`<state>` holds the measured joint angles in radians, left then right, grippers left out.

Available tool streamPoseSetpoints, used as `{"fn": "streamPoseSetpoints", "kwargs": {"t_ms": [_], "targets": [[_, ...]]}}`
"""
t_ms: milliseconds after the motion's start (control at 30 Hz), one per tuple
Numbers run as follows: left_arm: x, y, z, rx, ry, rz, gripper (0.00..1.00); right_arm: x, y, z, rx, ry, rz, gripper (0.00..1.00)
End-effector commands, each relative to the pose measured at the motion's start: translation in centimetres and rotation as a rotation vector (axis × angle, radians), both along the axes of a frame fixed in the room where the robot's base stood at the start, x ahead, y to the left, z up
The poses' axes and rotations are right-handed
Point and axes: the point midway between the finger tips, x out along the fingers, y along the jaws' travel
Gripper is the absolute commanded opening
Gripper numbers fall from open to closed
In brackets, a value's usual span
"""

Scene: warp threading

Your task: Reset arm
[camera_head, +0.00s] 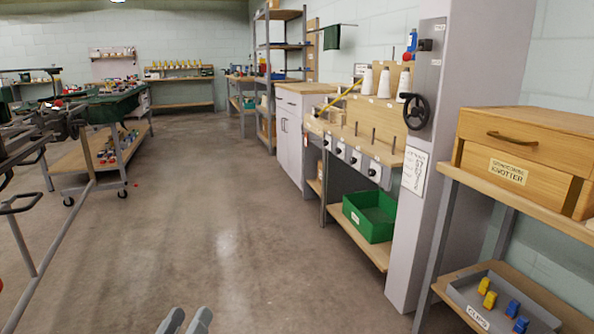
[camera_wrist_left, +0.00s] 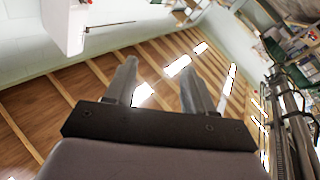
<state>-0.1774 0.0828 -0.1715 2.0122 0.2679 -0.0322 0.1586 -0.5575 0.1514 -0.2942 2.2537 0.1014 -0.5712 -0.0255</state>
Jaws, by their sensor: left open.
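My left gripper (camera_head: 186,322) shows at the bottom edge of the head view, its two grey fingers apart and nothing between them. In the left wrist view the same gripper (camera_wrist_left: 155,85) has its fingers spread and empty, pointing toward the ceiling beams and wall. It touches nothing that I can see. My right gripper is not in either view.
A wooden drawer box marked knotter (camera_head: 510,172) stands at the right above a grey clips tray (camera_head: 464,295). A green bin (camera_head: 370,217) sits under the bench with white cones. A cart (camera_head: 75,160) and metal frame stand left. The middle floor (camera_head: 205,215) is clear.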

Motion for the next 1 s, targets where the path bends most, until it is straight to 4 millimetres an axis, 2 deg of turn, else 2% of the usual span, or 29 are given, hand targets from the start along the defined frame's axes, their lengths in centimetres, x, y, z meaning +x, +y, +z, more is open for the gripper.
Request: {"fn": "streamPoseSetpoints", "kwargs": {"t_ms": [33, 100, 200, 367, 433, 1000], "targets": [[-1.8, -1.1, -2.4, 0.068, 0.091, -0.029, 0.54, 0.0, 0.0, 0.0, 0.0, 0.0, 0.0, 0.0], [-4.2, -2.4, -5.4, 0.162, 0.211, -0.07, 0.54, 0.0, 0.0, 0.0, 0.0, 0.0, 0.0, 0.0], [-7.9, -3.7, -8.9, 0.282, 0.361, -0.129, 0.54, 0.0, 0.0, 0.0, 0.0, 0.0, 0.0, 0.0], [-14.2, -5.1, -13.3, 0.45, 0.576, -0.229, 0.54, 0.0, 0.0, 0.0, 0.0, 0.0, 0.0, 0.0], [-14.0, -4.7, -11.4, 0.459, 0.582, -0.217, 0.54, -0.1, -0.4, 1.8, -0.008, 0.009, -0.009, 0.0], [-15.2, -1.1, -3.9, 0.497, 0.675, -0.139, 0.54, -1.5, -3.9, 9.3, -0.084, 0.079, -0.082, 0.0]]}}
